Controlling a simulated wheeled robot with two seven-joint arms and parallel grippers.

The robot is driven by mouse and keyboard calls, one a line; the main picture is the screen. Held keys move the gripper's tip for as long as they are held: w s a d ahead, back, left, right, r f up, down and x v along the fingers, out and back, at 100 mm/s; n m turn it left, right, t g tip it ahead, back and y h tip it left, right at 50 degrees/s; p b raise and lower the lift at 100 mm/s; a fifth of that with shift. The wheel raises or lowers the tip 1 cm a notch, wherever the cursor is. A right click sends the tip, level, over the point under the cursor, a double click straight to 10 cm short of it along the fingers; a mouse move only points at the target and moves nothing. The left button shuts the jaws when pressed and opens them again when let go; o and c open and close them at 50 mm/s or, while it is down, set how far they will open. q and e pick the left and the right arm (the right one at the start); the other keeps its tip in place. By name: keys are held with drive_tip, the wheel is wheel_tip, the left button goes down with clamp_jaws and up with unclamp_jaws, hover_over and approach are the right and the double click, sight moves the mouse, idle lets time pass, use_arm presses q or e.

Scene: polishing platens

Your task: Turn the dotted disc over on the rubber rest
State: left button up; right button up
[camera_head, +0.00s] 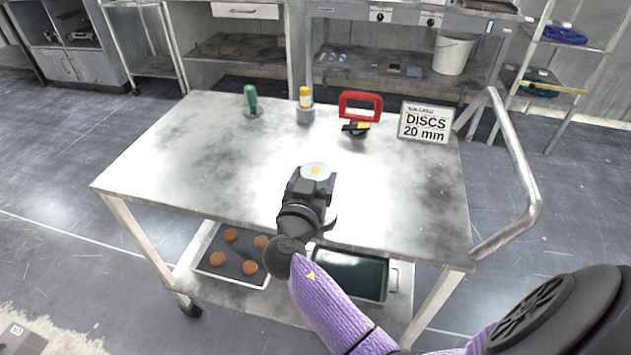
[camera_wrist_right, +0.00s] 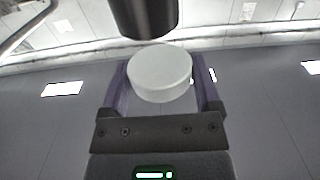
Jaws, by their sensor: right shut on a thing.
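A pale disc (camera_head: 316,169) with a yellow dot on its upper face sits at the tip of my right gripper (camera_head: 315,178), over the middle of the metal table. In the right wrist view the disc (camera_wrist_right: 160,72) shows a plain whitish face between the two purple fingers, which are shut on it. A dark cylinder (camera_wrist_right: 150,14) stands just beyond the disc there; I cannot tell what it is. A pale rounded edge (camera_head: 330,218) shows beside my wrist, mostly hidden. I cannot make out the rubber rest for sure. My left gripper is out of view.
Along the table's (camera_head: 170,155) back stand a green-handled tool (camera_head: 250,97), a yellow-topped bottle (camera_head: 305,97), a red frame (camera_head: 360,100) with a black-and-yellow item, and a sign (camera_head: 425,122) reading DISCS 20 mm. The table's left side is clear. Trays (camera_head: 205,247) lie on the lower shelf.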

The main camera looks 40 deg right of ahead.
sight(314, 175)
drive_tip(key=shift+r+p, duration=1.05)
drive_tip(key=shift+r, duration=0.95)
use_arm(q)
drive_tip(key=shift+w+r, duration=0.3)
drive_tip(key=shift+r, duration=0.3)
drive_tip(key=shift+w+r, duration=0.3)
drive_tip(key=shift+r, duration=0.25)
